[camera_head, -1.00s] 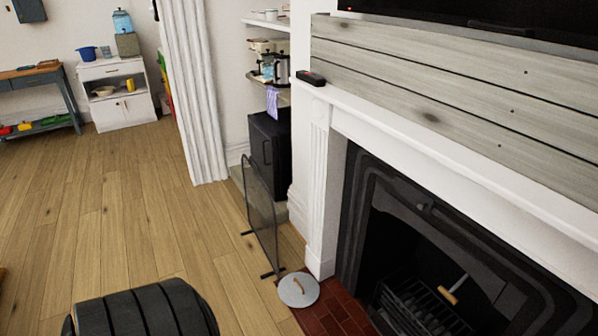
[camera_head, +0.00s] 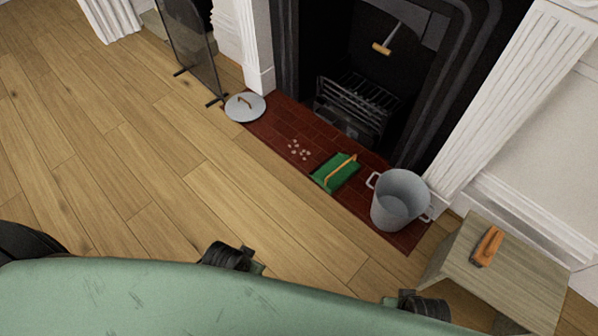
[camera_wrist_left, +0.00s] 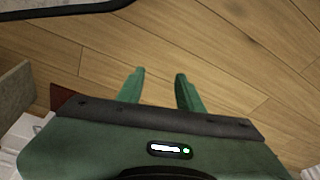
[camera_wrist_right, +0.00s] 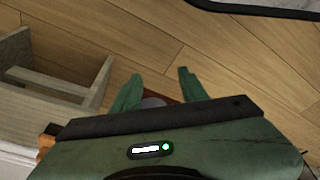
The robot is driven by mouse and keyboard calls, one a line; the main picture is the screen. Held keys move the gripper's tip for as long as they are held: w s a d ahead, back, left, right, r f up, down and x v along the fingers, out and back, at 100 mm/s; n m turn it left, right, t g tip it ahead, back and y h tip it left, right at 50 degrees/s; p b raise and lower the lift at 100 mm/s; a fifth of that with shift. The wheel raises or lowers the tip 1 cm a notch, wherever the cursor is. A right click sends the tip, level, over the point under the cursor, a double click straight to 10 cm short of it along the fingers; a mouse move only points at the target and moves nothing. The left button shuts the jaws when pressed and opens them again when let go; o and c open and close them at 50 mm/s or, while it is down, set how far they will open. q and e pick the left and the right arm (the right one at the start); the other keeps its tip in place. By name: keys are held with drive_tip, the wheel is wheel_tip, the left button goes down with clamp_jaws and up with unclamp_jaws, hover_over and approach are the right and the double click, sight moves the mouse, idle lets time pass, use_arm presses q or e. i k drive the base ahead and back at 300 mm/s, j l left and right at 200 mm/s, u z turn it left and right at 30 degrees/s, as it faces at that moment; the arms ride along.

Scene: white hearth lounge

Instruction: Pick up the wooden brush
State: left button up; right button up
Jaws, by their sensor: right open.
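A wooden brush (camera_head: 488,246) with an orange-brown back and dark bristles lies on top of a low grey-brown wooden stand (camera_head: 545,290) at the right of the head view. An orange-brown piece at the left edge of the right wrist view (camera_wrist_right: 47,140) may be the brush, partly hidden by my gripper body. My right gripper (camera_wrist_right: 156,84) is open and empty, with the stand to the left in its view. My left gripper (camera_wrist_left: 157,76) is open and empty above the wood floor. The fingers of both are hidden in the head view.
A metal bucket (camera_head: 397,200), a green dustpan-like tool (camera_head: 335,172), white bits (camera_head: 299,150) and a grey lid (camera_head: 245,107) lie on or by the red hearth (camera_head: 280,131). A tool with a wooden handle (camera_head: 388,42) shows in the fireplace. Wood floor at left is clear.

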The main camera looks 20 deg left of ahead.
sight(481, 257)
drive_tip(key=k+z, duration=0.1)
drive_tip(key=z, duration=1.3)
